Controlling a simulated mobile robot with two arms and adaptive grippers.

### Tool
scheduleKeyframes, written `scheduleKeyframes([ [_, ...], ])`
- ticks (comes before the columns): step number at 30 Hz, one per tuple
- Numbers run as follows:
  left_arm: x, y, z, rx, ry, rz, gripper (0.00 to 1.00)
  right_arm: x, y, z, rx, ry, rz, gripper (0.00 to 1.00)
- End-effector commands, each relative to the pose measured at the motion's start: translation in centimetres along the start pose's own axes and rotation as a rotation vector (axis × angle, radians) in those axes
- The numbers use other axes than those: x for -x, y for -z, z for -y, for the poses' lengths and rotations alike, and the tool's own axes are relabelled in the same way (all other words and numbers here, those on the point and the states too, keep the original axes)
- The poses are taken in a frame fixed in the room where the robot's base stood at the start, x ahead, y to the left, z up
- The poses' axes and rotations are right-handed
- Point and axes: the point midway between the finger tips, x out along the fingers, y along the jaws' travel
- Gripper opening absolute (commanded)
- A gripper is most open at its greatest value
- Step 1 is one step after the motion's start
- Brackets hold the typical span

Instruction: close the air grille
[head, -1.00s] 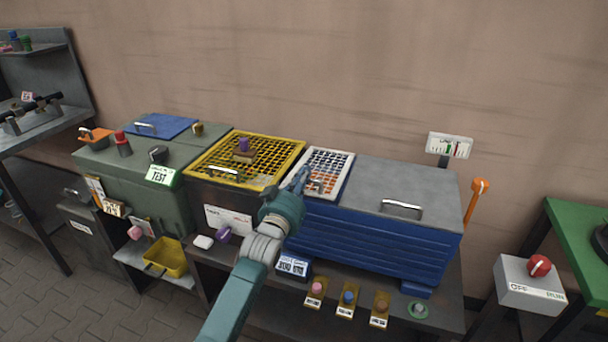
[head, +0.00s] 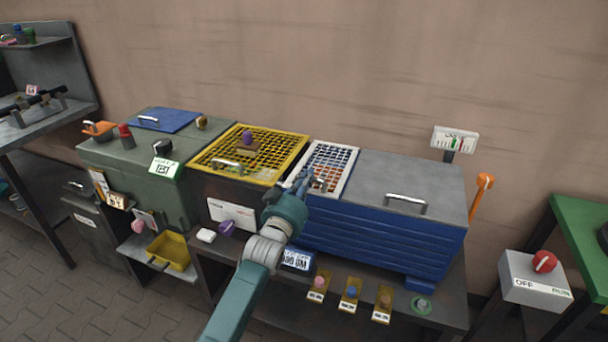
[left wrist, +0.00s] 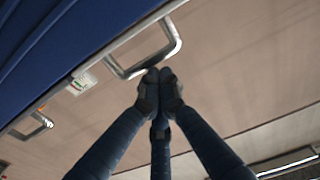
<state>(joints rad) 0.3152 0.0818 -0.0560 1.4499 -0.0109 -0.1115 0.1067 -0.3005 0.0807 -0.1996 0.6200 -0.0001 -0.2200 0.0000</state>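The white-framed grille (head: 350,160), which I take for the air grille, is between the yellow grille and the blue box. Orange shows through its mesh. It looks flat or nearly so; I cannot tell whether it is fully down. My left gripper (head: 302,181) is at its near edge, beside a small metal handle (head: 319,184). In the left wrist view, the fingers (left wrist: 160,82) are drawn together, with the tips close to a bent metal handle (left wrist: 172,38). I see nothing between them, and cannot tell whether they touch the handle. My right gripper is out of view.
The yellow grille (head: 283,147) on the left carries a block with a purple knob (head: 247,138). The blue box (head: 385,235) has a grey lid with a handle (head: 405,203). Several coloured knobs stand on the ledge below. An orange lever (head: 481,193) stands at right.

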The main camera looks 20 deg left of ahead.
Motion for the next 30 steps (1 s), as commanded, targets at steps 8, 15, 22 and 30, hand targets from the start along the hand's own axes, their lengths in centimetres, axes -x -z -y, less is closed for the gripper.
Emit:
scheduleKeyframes([
  [8, -0.5, 3.6, 0.4, -0.002, 0.001, 0.002, 0.0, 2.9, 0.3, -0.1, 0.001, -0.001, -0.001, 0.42],
  [15, 5.1, 3.1, 0.4, -0.001, 0.001, -0.003, 0.0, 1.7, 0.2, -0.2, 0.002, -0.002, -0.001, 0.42],
  [22, 8.1, 3.2, 0.4, -0.001, 0.001, -0.006, 0.0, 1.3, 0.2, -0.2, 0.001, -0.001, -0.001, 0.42],
  [30, 8.8, 2.2, 0.3, -0.001, 0.001, 0.013, 0.0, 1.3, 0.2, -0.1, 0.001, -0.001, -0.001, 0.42],
])
